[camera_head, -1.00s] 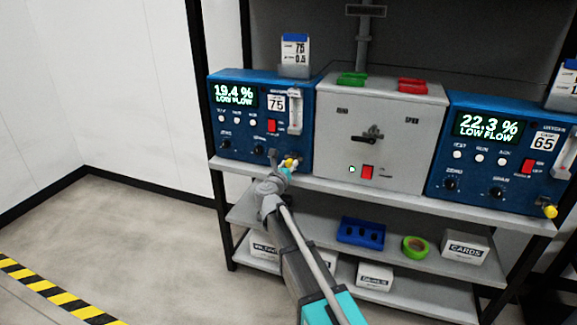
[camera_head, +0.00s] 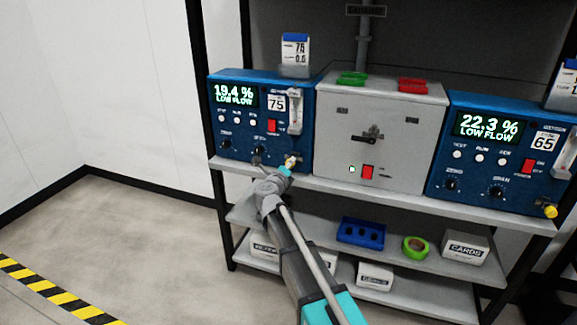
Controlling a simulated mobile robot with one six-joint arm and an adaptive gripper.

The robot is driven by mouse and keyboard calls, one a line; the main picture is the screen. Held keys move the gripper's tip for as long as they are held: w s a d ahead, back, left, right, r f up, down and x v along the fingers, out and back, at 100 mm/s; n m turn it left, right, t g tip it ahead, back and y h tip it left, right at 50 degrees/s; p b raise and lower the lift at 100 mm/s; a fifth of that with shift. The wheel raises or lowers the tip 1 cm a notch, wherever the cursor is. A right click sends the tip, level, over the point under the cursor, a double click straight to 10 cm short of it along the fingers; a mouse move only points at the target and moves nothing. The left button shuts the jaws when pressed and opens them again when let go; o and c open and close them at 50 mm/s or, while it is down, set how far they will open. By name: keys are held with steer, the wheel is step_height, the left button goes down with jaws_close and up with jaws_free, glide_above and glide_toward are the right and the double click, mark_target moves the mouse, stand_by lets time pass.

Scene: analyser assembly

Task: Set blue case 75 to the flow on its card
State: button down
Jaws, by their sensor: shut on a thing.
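Blue case 75 (camera_head: 240,130) stands at the left end of the upper shelf. Its display (camera_head: 235,95) reads 19.4 % LOW FLOW. A clear flow tube (camera_head: 295,110) is on its right side. Its card (camera_head: 295,49) stands on top and shows 75 and a figure below that looks like 0.5 or 0.0. My gripper (camera_head: 289,164) is at the lower right corner of the case, shut on the small yellow knob (camera_head: 291,161) below the flow tube. The gripper and its tip partly hide the knob.
A grey box (camera_head: 400,125) with a lever and green and red clips stands right of the case. Blue case 65 (camera_head: 495,150) is further right, with a yellow knob (camera_head: 550,211). A blue tray, green tape and white boxes lie below.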

steer(key=n, duration=0.4)
stand_by(0.4)
steer(key=shift+c, duration=1.7)
jaws_free()
steer(key=v, duration=1.2)
steer(key=shift+n, duration=0.3)
